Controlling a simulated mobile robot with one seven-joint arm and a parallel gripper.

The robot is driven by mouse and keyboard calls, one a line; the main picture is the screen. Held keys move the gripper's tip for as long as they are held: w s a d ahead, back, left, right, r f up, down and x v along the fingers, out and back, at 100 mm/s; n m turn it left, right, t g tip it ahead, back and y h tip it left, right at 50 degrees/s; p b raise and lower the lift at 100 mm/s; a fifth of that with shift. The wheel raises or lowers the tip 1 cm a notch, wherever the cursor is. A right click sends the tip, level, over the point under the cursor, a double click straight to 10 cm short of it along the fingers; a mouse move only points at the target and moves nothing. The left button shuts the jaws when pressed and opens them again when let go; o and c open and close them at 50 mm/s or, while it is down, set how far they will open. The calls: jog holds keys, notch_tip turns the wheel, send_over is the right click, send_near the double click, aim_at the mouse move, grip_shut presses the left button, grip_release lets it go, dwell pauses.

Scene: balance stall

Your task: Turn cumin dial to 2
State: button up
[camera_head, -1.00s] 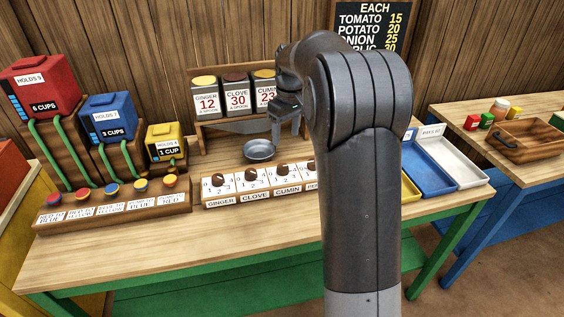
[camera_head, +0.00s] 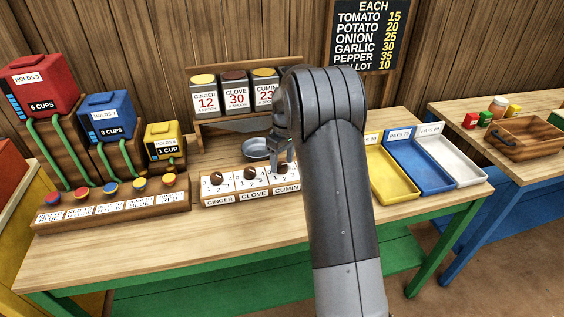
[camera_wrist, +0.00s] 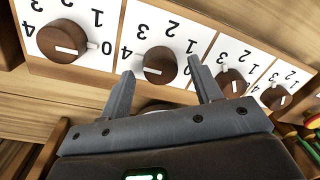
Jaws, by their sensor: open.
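The cumin dial is a round brown knob (camera_wrist: 158,58) with a white line, on a white plate numbered around it. In the wrist view, which looks upside down, it sits between my open gripper's (camera_wrist: 160,68) two fingers, one on each side. I cannot tell for sure whether the fingers touch it or which number its line marks. In the head view my gripper (camera_head: 282,160) is over the cumin panel and mostly covers its knob; the CUMIN label (camera_head: 286,188) shows below.
The clove knob (camera_head: 250,174) and ginger knob (camera_head: 217,178) stand close to the left. A grey bowl (camera_head: 256,149) is just behind the dials. The spice rack (camera_head: 203,130) stands at the back. A yellow tray (camera_head: 392,180) lies to the right; the front tabletop is clear.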

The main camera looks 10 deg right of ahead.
jog(key=shift+f, duration=0.35)
jog(key=shift+c, duration=0.4)
jog(key=c, duration=0.9)
